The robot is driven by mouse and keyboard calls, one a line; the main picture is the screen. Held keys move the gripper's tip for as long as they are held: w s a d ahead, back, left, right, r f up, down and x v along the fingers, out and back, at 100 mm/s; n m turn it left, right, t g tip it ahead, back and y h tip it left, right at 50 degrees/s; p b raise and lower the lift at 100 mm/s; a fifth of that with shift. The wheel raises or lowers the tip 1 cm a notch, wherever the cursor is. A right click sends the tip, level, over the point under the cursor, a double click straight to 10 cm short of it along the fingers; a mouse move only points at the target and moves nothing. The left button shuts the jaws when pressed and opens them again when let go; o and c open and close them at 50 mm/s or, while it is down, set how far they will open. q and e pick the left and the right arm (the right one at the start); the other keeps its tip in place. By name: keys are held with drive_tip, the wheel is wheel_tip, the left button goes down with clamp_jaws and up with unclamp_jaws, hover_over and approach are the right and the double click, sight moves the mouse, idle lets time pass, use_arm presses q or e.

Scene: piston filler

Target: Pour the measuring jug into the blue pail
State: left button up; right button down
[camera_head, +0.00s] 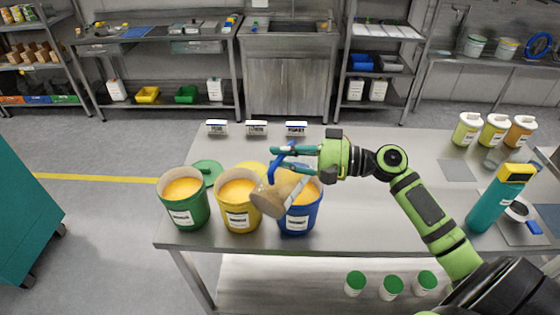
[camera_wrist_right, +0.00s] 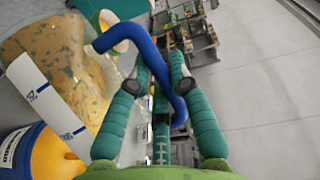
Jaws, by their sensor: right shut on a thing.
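My right gripper (camera_head: 292,160) is shut on the blue handle of the measuring jug (camera_head: 268,198). The jug is clear with a white strip on its side and is steeply tilted, above and to the left part of the blue pail (camera_head: 298,220). In the right wrist view the jug (camera_wrist_right: 62,65) looks speckled tan inside, and its blue handle runs between the fingers (camera_wrist_right: 165,95). The blue pail, partly hidden behind the jug, holds orange-yellow stuff; its rim shows at the lower left of the wrist view (camera_wrist_right: 30,155). Whether anything flows out I cannot tell. My left gripper is out of view.
A yellow pail (camera_head: 238,212) and a green pail (camera_head: 188,212), both filled, stand left of the blue pail near the table's front edge. Small label signs (camera_head: 256,128) stand behind. A teal bottle (camera_head: 497,200) and several jars (camera_head: 494,130) are at right. The table middle is clear.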

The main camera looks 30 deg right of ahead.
drive_tip(key=shift+w+d+m+b, duration=0.4)
drive_tip(key=shift+d+m, duration=0.35)
drive_tip(key=shift+m, duration=0.05)
drive_tip(key=shift+w+d+f+m+t+y+b, duration=0.15)
drive_tip(key=shift+w+d+m+t+y+b, duration=0.25)
drive_tip(key=shift+d+m, duration=0.35)
drive_tip(key=shift+w+d+f+m+t+y+b, duration=0.1)
drive_tip(key=shift+w+d+f+m+t+b, duration=0.1)
drive_tip(key=shift+w+d+m+b, duration=0.3)
drive_tip(key=shift+s+d, duration=0.1)
drive_tip(key=shift+d, duration=0.1)
